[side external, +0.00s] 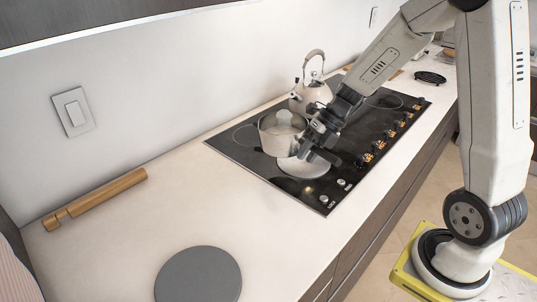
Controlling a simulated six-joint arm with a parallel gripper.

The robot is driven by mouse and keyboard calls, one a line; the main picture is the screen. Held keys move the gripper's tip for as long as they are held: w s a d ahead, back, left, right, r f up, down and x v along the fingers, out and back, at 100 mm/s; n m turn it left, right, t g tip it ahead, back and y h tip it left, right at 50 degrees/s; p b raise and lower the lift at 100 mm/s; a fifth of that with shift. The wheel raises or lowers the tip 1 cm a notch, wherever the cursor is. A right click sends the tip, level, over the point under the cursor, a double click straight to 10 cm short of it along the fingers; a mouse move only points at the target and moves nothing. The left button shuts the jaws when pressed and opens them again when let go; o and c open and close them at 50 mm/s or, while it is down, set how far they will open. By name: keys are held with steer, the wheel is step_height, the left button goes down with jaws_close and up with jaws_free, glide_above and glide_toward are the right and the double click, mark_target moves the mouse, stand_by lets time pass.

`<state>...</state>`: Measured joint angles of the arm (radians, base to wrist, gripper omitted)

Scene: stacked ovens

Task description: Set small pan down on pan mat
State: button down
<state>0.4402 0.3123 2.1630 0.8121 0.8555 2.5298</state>
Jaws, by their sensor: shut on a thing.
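I cannot tell whether the pan's base touches the glass. The pan mat (200,275) is a flat grey disc on the counter at the front, apart from the pan and bare.
A kettle (312,93) with an arched handle stands behind the pan. A wooden rolling pin (100,198) lies near the wall at left. Knobs line the cooktop's (235,149) right edge. The counter (190,205) between cooktop and mat is clear.

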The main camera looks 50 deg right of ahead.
steer(key=w+a+f+m+g+h, duration=0.1)
steer(key=m+h, duration=0.5)
steer(key=m, duration=0.9)
steer(key=w+a+f+m+g+h, duration=0.1)
steer(key=a+f+m+h, duration=0.2)
steer(key=m, duration=1.3)
steer(key=a+h, duration=0.2)
steer(key=h, duration=0.1)
steer(key=shift+w+a+f+g+h, duration=0.25)
steer(key=shift+w+f+g+h, duration=0.05)
steer(key=shift+g, duration=0.1)
